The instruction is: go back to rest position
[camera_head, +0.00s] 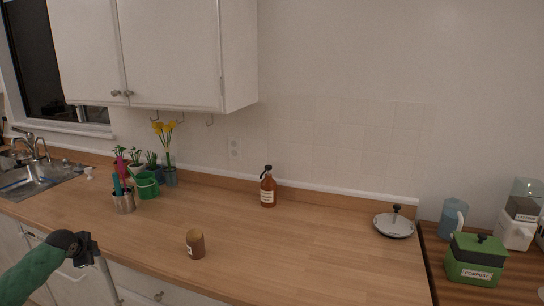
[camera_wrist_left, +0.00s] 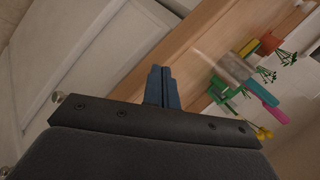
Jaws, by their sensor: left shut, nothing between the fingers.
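My left gripper (camera_head: 103,272) is low at the left in the head view, in front of the counter's front edge. Its arm has a green sleeve and a black wrist. In the left wrist view its two blue-grey fingers (camera_wrist_left: 160,86) are together with nothing between them. My right gripper is not in view.
The wooden counter (camera_head: 300,240) holds a brown jar (camera_head: 195,244), an amber bottle (camera_head: 268,187), a utensil pot (camera_head: 123,202) and a pan lid (camera_head: 394,225). A green compost bin (camera_head: 475,262) stands at right. White drawers lie below the counter, close to my left gripper.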

